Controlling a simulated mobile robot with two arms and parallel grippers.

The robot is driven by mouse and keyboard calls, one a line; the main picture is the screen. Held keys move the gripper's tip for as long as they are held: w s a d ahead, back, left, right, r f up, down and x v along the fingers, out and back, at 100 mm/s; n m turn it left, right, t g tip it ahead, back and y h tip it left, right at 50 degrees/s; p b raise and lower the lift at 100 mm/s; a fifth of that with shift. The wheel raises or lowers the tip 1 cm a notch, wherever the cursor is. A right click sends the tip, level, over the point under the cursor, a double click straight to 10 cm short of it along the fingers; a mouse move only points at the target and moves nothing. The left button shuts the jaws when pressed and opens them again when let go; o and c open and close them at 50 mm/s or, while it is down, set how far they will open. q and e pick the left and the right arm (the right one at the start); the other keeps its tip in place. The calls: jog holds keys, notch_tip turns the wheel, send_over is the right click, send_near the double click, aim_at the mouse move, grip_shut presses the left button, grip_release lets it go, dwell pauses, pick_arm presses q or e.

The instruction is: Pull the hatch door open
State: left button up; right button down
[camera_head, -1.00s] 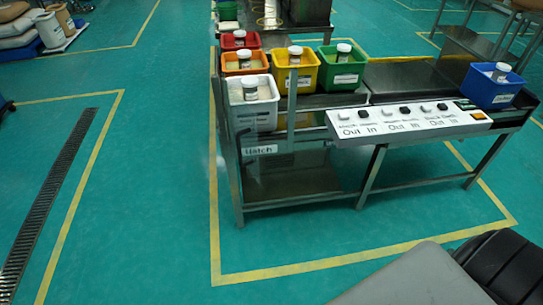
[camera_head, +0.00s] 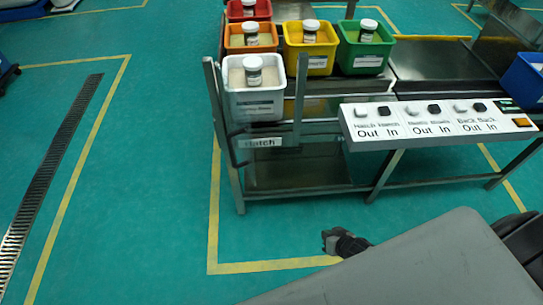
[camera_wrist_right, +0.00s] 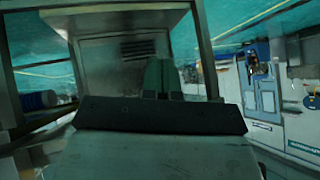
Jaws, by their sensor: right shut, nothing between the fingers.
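The hatch shows by its white "Hatch" label (camera_head: 260,142) at the left end of the metal bench in the head view. A dark handle-like bar (camera_head: 234,150) stands upright beside the label, at the left post. I cannot clearly tell the door panel's edges or whether it is ajar. My right gripper (camera_head: 329,240) is low in front of the bench, to the right of and below the hatch, apart from it. In the right wrist view, its fingers (camera_wrist_right: 162,78) are together and empty, in front of a grey metal surface. My left gripper is not in view.
A white bin (camera_head: 252,105) sits above the hatch, with orange, yellow, green and red bins behind. A button panel (camera_head: 435,122) runs along the bench front. A bench leg (camera_head: 383,175) stands right of the hatch.

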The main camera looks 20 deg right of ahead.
jog(key=w+r+m+t+y, duration=0.1)
jog(key=w+r+t+y, duration=0.2)
jog(key=w+r, duration=0.6)
jog(key=a+r+m+y+b, duration=0.15)
jog(key=r+y, duration=0.35)
jog(key=r, duration=0.5)
jog(key=a+r+m+y+b, duration=0.1)
jog(key=a+r+m+y, duration=0.25)
jog(key=r, duration=0.65)
jog(key=s+a+p+x, duration=0.1)
jog(key=s+a+x, duration=0.1)
jog(key=x, duration=1)
jog(key=shift+a+r+y, duration=0.15)
jog(key=shift+r+y, duration=0.05)
jog(key=shift+y, duration=0.05)
